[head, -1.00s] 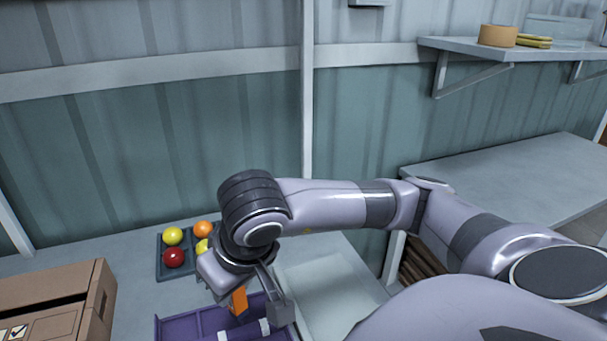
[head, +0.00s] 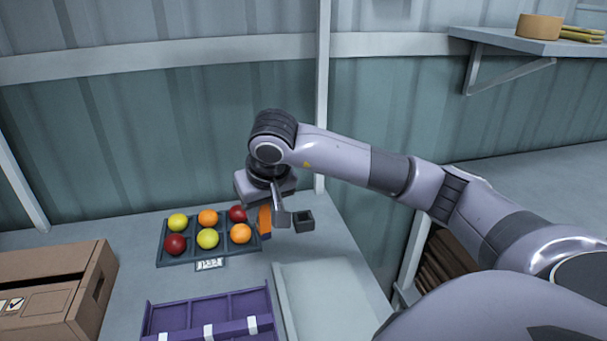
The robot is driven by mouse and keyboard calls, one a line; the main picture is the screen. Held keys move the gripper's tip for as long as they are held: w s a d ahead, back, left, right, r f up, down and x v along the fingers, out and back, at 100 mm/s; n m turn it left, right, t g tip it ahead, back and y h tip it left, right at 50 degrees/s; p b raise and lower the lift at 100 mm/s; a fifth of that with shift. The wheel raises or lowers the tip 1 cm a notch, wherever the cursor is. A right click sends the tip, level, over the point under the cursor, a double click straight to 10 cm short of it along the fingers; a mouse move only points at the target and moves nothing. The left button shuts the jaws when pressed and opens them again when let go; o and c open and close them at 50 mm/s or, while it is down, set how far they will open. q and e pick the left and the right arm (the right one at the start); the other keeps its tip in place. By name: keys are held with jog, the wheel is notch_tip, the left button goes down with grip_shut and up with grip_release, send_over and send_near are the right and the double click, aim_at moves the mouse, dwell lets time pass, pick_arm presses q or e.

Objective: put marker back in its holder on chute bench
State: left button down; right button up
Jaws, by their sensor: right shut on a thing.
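My right gripper (head: 272,218) hangs over the bench (head: 345,240), shut on an orange marker (head: 264,220). The marker points roughly downward; its upper part is hidden by the jaws. A small dark square open-topped cup (head: 304,222), which looks like the holder, stands on the bench just right of the gripper. The marker is outside it, to its left. I cannot tell how high the marker's lower end is above the bench. My left gripper is not in view.
A purple divided tray (head: 178,318), a pale chute (head: 325,295) and a cardboard box (head: 45,300) stand nearer. A wall shelf (head: 500,38) is upper right.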

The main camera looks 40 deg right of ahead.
jog(key=w+d+f+m, duration=0.1)
jog(key=w+d, duration=0.1)
jog(key=d, duration=0.4)
jog(key=w+d+m+h+b, duration=0.1)
jog(key=w+d, duration=0.1)
jog(key=d, duration=0.3)
jog(key=w+d+f+m, duration=0.1)
jog(key=w+d, duration=0.2)
jog(key=d, duration=0.3)
jog(key=shift+g, duration=0.3)
jog(key=f+b, duration=0.4)
jog(key=f, duration=0.1)
jog(key=shift+s+a+f+b, duration=0.1)
jog(key=shift+s+b, duration=0.15)
jog(key=shift+b, duration=0.1)
jog(key=shift+f+b, duration=0.6)
jog(key=shift+f, duration=1.25)
jog(key=o, duration=1.1)
jog(key=shift+c, duration=0.2)
jog(key=c, duration=0.3)
